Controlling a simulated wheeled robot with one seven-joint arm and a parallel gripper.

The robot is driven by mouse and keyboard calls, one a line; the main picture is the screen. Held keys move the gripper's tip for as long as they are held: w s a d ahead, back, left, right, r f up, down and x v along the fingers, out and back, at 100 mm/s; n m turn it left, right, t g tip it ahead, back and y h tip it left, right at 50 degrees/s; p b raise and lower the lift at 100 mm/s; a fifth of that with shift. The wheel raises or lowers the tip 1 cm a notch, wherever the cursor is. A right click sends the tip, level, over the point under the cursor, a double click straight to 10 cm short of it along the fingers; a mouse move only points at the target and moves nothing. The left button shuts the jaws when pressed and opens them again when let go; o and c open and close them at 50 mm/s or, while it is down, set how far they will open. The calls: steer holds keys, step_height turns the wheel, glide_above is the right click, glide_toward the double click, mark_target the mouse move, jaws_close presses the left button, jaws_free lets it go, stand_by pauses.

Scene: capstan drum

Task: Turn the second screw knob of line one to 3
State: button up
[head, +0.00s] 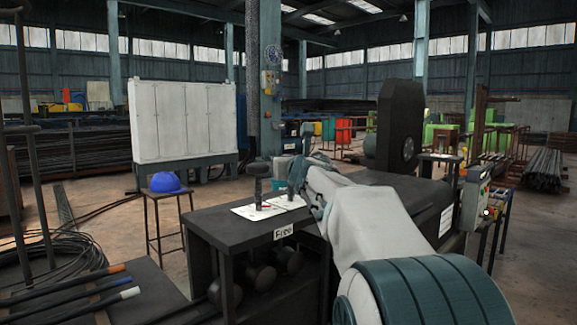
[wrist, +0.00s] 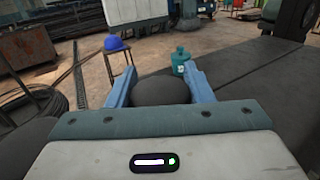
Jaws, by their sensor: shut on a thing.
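Two dark screw knobs stand upright on the black bench. The near-left knob (head: 258,184) rises from a white dial card (head: 246,213) and is clear of my gripper. The other knob (wrist: 160,92) is a dark, round-topped head between my blue fingers in the wrist view. My gripper (wrist: 159,72) is shut on that knob, one finger on each side. In the head view my gripper (head: 301,180) is at the second dial card (head: 286,203), partly hiding its knob. The dial numbers are too small to read. The first knob's dark top (wrist: 22,148) shows at the wrist view's left edge.
The bench top (head: 215,222) carries a small lettered label (head: 284,232) on its front edge. A blue helmet (head: 165,183) lies on a stool at left. A teal bottle (wrist: 180,60) stands beyond the gripped knob. A black upright housing (head: 393,125) rises at the bench's far end.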

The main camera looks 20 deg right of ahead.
steer(key=o, duration=1)
steer(key=shift+c, duration=0.2)
steer(key=s+a, duration=0.1)
steer(key=s, duration=1.2)
steer(key=shift+s+a, duration=0.3)
steer(key=shift+s, duration=0.05)
steer(key=shift+p, duration=0.3)
